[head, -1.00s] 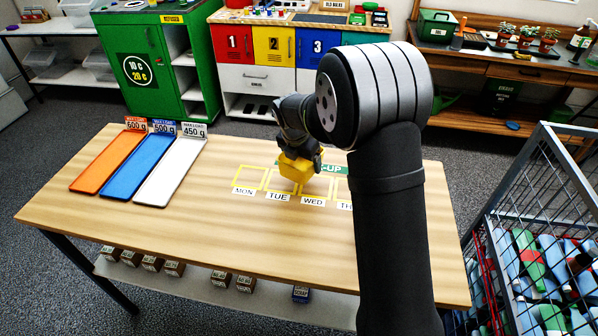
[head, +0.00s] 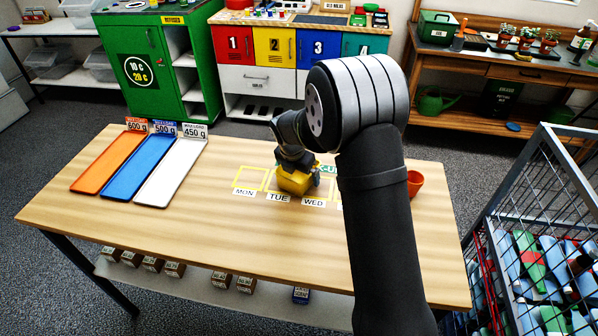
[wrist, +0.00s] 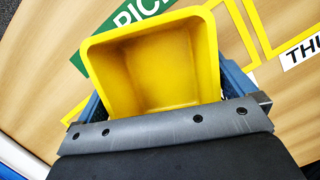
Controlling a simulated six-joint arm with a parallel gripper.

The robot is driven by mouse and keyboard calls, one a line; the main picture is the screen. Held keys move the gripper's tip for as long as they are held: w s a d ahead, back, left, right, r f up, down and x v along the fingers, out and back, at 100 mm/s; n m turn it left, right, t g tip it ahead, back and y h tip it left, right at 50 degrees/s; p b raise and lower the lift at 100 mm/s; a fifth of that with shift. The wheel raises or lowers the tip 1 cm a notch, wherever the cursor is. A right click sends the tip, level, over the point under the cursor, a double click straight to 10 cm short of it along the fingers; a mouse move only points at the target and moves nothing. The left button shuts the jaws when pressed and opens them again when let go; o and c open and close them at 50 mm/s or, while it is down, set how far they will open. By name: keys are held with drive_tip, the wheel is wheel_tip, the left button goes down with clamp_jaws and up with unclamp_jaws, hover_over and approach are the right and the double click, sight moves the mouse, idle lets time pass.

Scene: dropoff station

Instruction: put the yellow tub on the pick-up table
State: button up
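The yellow tub (head: 295,183) is over the marked squares of the wooden pick-up table (head: 225,235), around the TUE square. It is upright, close to the tabletop; I cannot tell if it touches. In the wrist view the tub (wrist: 155,65) is open-topped and empty inside. My gripper (head: 297,170) has its blue fingers (wrist: 160,100) on both sides of the tub, against its walls, and appears shut on it. The MON square (head: 250,178) is empty to the left. My arm hides the THU area and part of the green PICK-UP sign.
Orange, blue and white trays (head: 170,172) with weight signs lie at the table's left. An orange pot (head: 415,183) stands right of my arm. A wire cage (head: 540,240) with bottles stands beyond the right edge. The front of the tabletop is clear.

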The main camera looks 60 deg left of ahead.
sight(299, 180)
drive_tip(key=v, duration=1.2)
drive_tip(key=shift+r, duration=0.2)
drive_tip(key=x, duration=1.2)
drive_tip(key=shift+f, duration=0.15)
wheel_tip(299, 180, up, 2)
drive_tip(key=shift+r, duration=1)
